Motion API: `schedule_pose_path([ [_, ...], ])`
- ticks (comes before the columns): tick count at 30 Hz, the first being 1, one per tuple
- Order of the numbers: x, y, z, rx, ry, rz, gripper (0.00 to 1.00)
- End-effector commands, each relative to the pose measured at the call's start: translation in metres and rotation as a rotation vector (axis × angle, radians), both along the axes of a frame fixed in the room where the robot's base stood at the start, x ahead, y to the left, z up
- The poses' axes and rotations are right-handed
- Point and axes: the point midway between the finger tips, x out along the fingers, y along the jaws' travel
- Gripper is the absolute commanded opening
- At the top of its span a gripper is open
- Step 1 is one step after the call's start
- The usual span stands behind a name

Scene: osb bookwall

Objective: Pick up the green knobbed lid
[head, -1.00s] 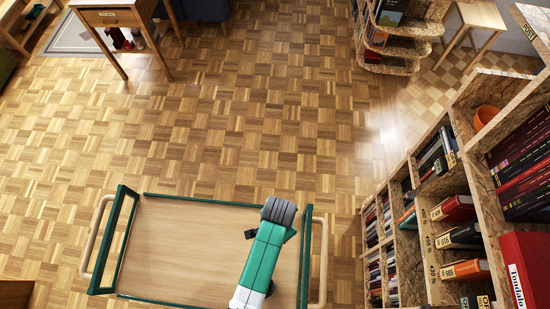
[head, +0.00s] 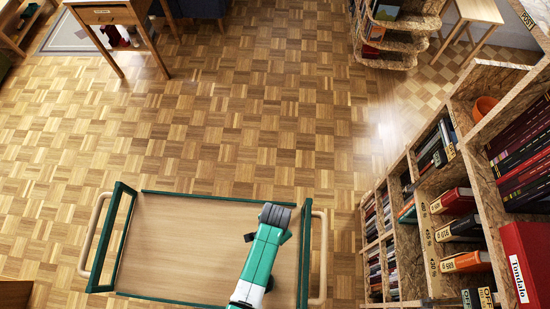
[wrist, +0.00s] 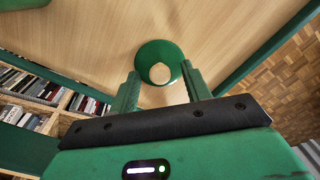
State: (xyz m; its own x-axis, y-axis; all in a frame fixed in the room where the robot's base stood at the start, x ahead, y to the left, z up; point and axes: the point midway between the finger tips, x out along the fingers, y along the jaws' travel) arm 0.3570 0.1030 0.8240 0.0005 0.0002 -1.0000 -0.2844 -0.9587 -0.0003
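The green knobbed lid (wrist: 173,52) lies on the pale wooden top of a green-framed trolley. In the wrist view it is a round green disc with a pale knob (wrist: 160,73) at its middle. My gripper (wrist: 160,78) is open, with one green finger on each side near the lid's lower edge. The knob appears between the fingertips, and nothing is held. I cannot tell whether the fingers touch the lid. In the head view my arm (head: 262,262) reaches over the trolley's right part, and the lid cannot be made out there.
The trolley (head: 170,245) has raised green rims and a pale handle at each end; the rest of its top looks bare. A tall bookshelf (head: 432,262) stands close on the right, with an orange pot (head: 485,107) in an upper compartment.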

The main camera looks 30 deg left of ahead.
Motion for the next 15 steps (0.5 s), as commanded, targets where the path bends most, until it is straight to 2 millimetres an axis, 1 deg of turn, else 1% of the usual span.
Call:
schedule_pose_path([
  [1,-0.0001,-0.0001,0.0001,0.0,0.0,0.0,0.39],
  [5,-0.0001,-0.0001,0.0001,0.0,0.0,0.0,0.13],
  [6,-0.0002,-0.0002,0.0002,0.0,0.0,0.0,0.05],
  [7,-0.0002,-0.0002,0.0002,0.0,0.0,0.0,0.01],
  [15,-0.0001,-0.0002,0.0024,0.0,0.0,0.0,0.0],
])
